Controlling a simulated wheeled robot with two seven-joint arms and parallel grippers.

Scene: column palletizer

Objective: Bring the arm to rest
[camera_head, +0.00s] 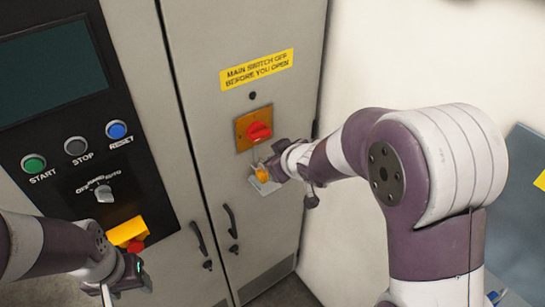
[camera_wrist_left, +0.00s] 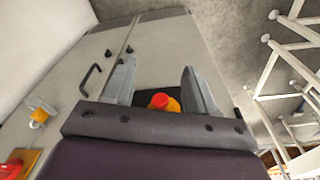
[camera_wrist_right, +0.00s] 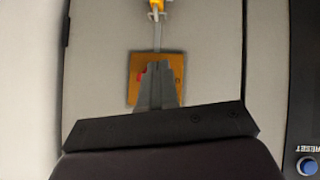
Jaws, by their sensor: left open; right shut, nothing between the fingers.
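My left gripper (camera_head: 122,285) is at the lower left of the head view, below the yellow box (camera_head: 127,231) with a red button (camera_head: 136,246). In the left wrist view its fingers (camera_wrist_left: 160,82) are open and empty, with the red button (camera_wrist_left: 160,101) seen between them. My right gripper (camera_head: 281,162) is at the cabinet door, just below the red rotary switch (camera_head: 258,132) on its orange plate (camera_head: 243,142). In the right wrist view its fingers (camera_wrist_right: 155,85) are shut and hide most of the switch. Any contact cannot be told.
A yellow-orange padlock (camera_head: 262,174) with a pale tag hangs below the switch, close to the right gripper. The control panel (camera_head: 60,132) with buttons is at left. Door handles (camera_head: 230,221) stick out below. White frames (camera_wrist_left: 300,60) stand right in the left wrist view.

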